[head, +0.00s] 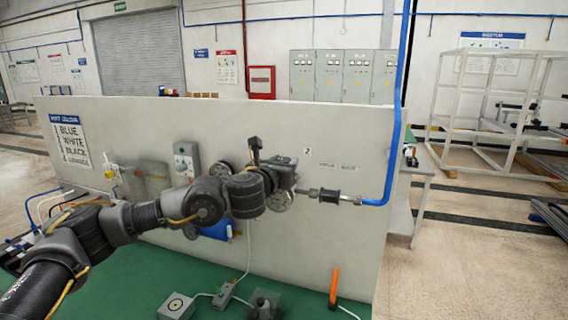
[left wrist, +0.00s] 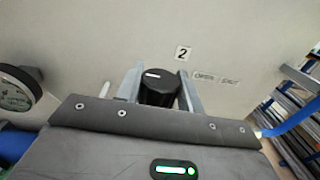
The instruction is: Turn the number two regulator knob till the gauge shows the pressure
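The number two regulator knob (left wrist: 160,92) is black and round, with a white mark on its face. It sits on the pale panel below a "2" label (left wrist: 184,53), which also shows in the head view (head: 307,151). My left gripper (left wrist: 160,84) has one finger on each side of the knob, close against it; the exact contact is hard to see. A round gauge (left wrist: 16,92) is cut off at the left edge of the wrist view; its reading is not legible. In the head view my left arm hides the knob. My right gripper is not in view.
A fitting (head: 330,196) and a blue pipe (head: 392,165) stand right of the gripper. A grey switch box (head: 186,160) and a colour chart (head: 71,140) are on the panel's left. Small items and an orange upright (head: 334,285) are on the green surface below.

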